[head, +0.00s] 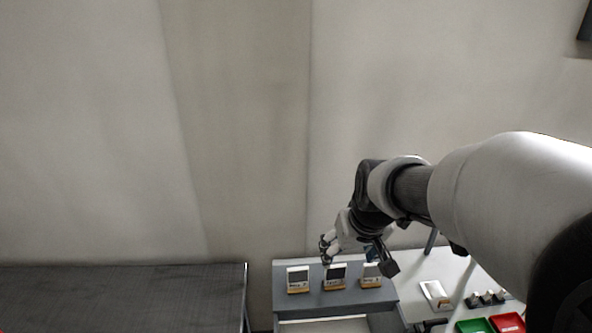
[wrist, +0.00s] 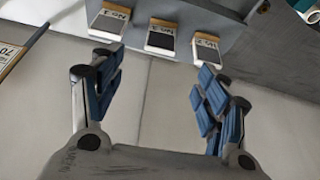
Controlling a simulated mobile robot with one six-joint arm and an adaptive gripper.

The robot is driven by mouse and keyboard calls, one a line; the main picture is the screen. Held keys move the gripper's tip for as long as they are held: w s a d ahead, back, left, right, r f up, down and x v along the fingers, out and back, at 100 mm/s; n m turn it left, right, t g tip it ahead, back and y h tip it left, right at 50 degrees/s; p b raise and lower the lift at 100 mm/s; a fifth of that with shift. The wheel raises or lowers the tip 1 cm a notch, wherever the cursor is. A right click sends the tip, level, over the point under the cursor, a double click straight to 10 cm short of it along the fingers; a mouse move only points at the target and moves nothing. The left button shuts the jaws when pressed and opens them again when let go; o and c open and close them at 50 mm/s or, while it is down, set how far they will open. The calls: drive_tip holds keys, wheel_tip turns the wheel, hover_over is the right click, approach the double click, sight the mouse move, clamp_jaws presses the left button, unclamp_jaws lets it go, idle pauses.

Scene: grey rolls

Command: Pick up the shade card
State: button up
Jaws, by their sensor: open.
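The wrist view shows three labelled blocks upside down, the left one (wrist: 109,22), the middle one (wrist: 161,37) and the right one (wrist: 206,48). I cannot tell which is the shade card. My gripper (head: 357,257) is above the shelf by the middle and right holders. In the wrist view, my gripper (wrist: 160,82) has its blue-padded fingers wide apart, with nothing between them.
A white table (head: 415,268) at the right holds a white item (head: 435,291), several small dark-and-white pieces (head: 486,298), a green tray (head: 471,326) and a red tray (head: 508,322). A dark table (head: 120,290) at the left is bare. A wall stands behind.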

sight(336, 272)
drive_tip(key=b+x, duration=0.1)
drive_tip(key=x, duration=0.9)
drive_tip(key=shift+s+d+f, duration=0.1)
drive_tip(key=shift+d+f, duration=0.05)
drive_tip(key=shift+f, duration=0.15)
drive_tip(key=x, duration=0.3)
drive_tip(key=b+x, duration=0.1)
drive_tip(key=x, duration=0.1)
drive_tip(key=shift+a+f, duration=0.1)
drive_tip(key=shift+a, duration=0.15)
drive_tip(key=shift+c, duration=0.3)
drive_tip(key=c, duration=1)
